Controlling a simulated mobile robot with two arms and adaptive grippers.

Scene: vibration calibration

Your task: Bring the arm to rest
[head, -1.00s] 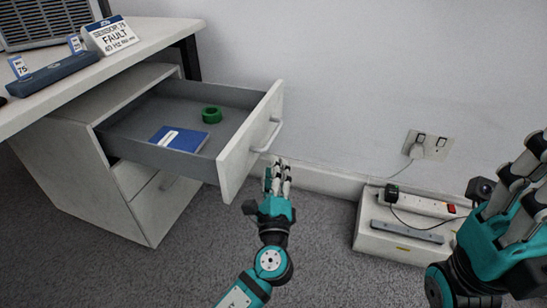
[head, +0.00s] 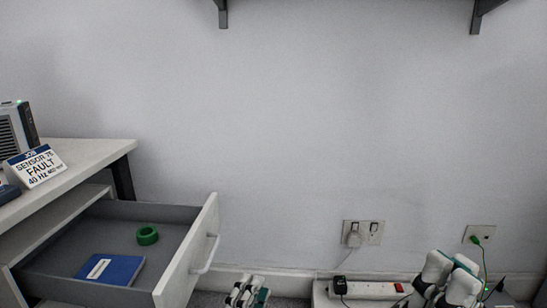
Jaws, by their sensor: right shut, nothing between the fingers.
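My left gripper (head: 247,291) shows only at the bottom edge, just right of the open drawer's front. Its dark and white fingers are cut off by the frame, so its opening cannot be made out. My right gripper (head: 447,280) is at the bottom right, in front of the wall and beside the power strip. Its white fingers are shut with nothing between them. Most of both arms is below the picture.
An open drawer (head: 205,239) juts out at left, holding a blue notebook (head: 117,270) and a green ring (head: 147,235). A power strip (head: 375,290) lies by the wall sockets (head: 363,232).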

